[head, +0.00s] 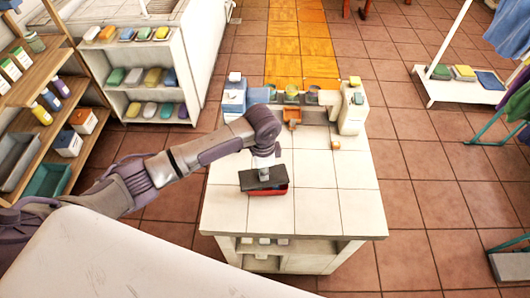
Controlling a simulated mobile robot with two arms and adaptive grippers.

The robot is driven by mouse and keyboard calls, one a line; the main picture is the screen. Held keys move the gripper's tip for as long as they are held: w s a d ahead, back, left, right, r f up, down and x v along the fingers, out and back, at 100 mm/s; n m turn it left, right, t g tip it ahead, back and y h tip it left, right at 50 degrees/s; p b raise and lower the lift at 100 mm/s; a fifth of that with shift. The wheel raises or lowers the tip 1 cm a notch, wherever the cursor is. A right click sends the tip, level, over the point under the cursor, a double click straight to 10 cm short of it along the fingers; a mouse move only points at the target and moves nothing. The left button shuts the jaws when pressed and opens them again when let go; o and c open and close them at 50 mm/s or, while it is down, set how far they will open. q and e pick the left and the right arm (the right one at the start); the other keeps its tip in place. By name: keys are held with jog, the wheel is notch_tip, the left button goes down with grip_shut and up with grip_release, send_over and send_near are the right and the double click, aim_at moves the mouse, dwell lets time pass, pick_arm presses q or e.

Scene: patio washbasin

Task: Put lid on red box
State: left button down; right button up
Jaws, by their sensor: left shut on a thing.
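The red box (272,192) stands on the white tiled top of the island near its left side. A dark grey lid (252,181) is over the box and hides most of its opening. It looks slightly turned and shifted left against the box, whose red front and right side show below. I cannot tell whether lid and box touch. My left gripper (264,173) points down from above and is shut on the lid. The fingertips are small and partly hidden by the wrist. My right gripper is not in view.
The white island (320,205) is clear to the right of the box. Blue and white containers, small pots and an orange item (292,115) stand at its far end. A small orange block (336,146) lies nearer. Shelves (150,75) with folded cloths stand at left.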

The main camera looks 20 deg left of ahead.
pick_arm(q)
jog(key=shift+w+d+r+m+p, duration=0.15)
jog(key=shift+w+d+r+m, duration=0.1)
jog(key=shift+w+m, duration=0.2)
jog(key=shift+w+d+r+m+p, duration=0.15)
jog(key=shift+w+r+m, duration=0.15)
jog(key=shift+w, duration=0.25)
jog(key=shift+w+f, duration=0.1)
jog(key=shift+a+f+m+b, duration=0.15)
jog(key=shift+f+m+b, duration=0.1)
jog(key=shift+f+b, duration=0.5)
notch_tip(320, 180, down, 3)
jog(key=b, duration=0.4)
jog(key=shift+f, duration=0.9)
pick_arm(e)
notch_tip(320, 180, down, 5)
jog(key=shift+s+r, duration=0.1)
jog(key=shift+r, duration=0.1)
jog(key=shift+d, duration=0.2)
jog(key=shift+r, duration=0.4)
pick_arm(q)
jog(key=shift+p, duration=0.55)
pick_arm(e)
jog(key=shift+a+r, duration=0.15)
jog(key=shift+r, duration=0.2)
